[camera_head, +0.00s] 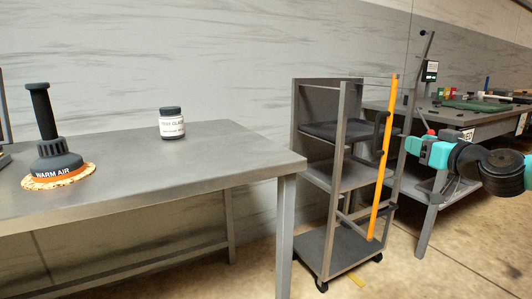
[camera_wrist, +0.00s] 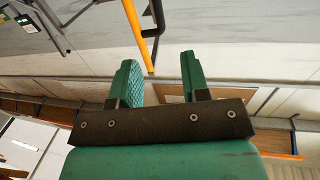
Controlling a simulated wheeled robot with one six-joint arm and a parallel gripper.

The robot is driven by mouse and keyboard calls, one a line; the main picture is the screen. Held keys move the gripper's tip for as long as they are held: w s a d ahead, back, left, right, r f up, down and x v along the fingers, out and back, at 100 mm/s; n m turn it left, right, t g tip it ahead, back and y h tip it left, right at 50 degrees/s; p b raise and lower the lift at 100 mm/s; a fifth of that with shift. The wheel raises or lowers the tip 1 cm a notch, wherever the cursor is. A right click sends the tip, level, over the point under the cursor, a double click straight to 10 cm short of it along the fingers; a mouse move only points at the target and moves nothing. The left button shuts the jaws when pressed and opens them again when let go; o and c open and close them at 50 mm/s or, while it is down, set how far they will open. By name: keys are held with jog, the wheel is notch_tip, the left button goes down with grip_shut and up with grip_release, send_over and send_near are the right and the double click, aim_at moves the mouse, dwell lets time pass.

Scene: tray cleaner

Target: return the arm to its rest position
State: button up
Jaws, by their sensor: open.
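My gripper (camera_head: 413,146) is at the right of the head view, at the end of my teal and black arm. It is in front of the right-hand workbench and beside the shelf cart. In the wrist view its two green fingers (camera_wrist: 163,75) stand apart with nothing between them. The rest of my arm runs off the right edge of the head view.
A metal table (camera_head: 225,140) at the left carries a dark warm-air device (camera_head: 58,158) and a labelled jar (camera_head: 172,124). A wheeled shelf cart (camera_head: 345,175) with an orange post (camera_head: 382,165) stands mid-right, close to my gripper. A cluttered workbench (camera_head: 450,122) is behind.

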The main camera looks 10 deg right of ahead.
jog(key=s+a+f+n+g+y, duration=0.2)
jog(key=a+n+g+y, duration=0.15)
jog(key=a, duration=0.85)
jog(key=s+a+f+n+g+y, duration=0.15)
jog(key=a+g+y, duration=0.3)
jog(key=a, duration=0.75)
jog(key=s+a+f+g+h, duration=0.2)
jog(key=s+a+g, duration=0.1)
jog(key=s, duration=0.5)
jog(key=s+a+f+n+g+h, duration=0.1)
jog(key=s+a+g, duration=0.3)
jog(key=s, duration=0.4)
jog(key=s+a+f+g+h, duration=0.2)
jog(key=s+a+g, duration=0.1)
jog(key=s, duration=0.5)
notch_tip(320, 180, up, 28)
jog(key=p, duration=2.7)
jog(key=shift+w+f+p, duration=0.15)
jog(key=shift+f+p, duration=0.05)
jog(key=shift+p, duration=0.2)
